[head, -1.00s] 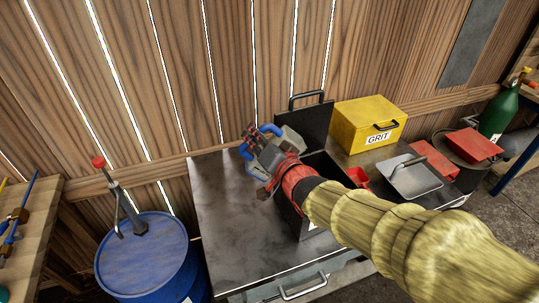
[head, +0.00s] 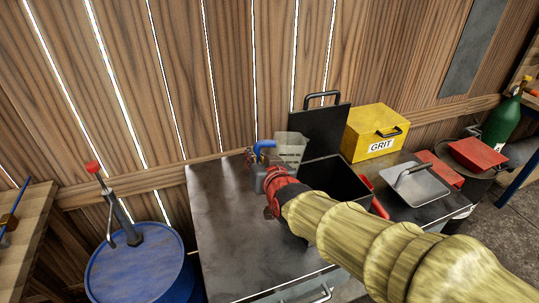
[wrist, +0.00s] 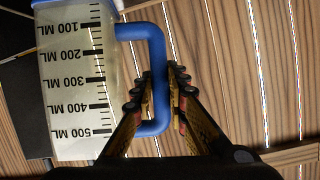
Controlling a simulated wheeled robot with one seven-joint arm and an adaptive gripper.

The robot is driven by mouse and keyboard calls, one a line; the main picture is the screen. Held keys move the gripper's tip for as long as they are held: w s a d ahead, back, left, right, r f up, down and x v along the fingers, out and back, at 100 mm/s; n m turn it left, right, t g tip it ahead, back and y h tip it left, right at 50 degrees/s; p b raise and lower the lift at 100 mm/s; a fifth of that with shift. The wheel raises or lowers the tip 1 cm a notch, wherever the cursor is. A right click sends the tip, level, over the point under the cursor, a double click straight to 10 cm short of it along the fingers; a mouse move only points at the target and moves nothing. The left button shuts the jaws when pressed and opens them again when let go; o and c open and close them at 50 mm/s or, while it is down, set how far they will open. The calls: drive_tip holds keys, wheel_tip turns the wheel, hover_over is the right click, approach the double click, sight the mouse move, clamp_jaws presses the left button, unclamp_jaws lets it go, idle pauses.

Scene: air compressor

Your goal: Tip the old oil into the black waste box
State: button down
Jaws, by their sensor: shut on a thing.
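My gripper (head: 265,172) is shut on the blue handle (wrist: 156,80) of a clear measuring jug (head: 291,147) with black ML marks. In the wrist view the jug (wrist: 78,85) fills the left side, and the handle passes between my fingers (wrist: 160,98). The jug looks pale, and I cannot make out any oil in it. The black waste box (head: 338,178) stands on the metal bench with its lid (head: 321,128) up. The jug is in front of the lid's left part, by the box's back left corner. My arm hides part of the box.
A yellow GRIT box (head: 374,135) stands right of the waste box. A blue drum (head: 135,268) with a pump stands left. The metal bench top (head: 225,210) is bare at left.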

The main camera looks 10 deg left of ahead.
drive_tip(key=shift+s+d+f+h+p, duration=0.1)
drive_tip(key=shift+f+h+p, duration=0.2)
drive_tip(key=shift+f+p, duration=0.4)
drive_tip(key=shift+w+f+n+p, duration=0.25)
drive_tip(key=shift+f+n+p, duration=0.05)
drive_tip(key=shift+p, duration=0.7)
drive_tip(key=shift+s+p, duration=0.1)
drive_tip(key=shift+p, duration=0.35)
drive_tip(key=shift+f+p, duration=0.2)
drive_tip(key=shift+p, duration=0.2)
drive_tip(key=r+p, duration=0.1)
drive_tip(key=p, duration=0.1)
drive_tip(key=shift+d+n+h+p, duration=0.1)
drive_tip(key=shift+n+h+p, duration=0.2)
drive_tip(key=shift+n+p, duration=0.1)
drive_tip(key=shift+f, duration=0.1)
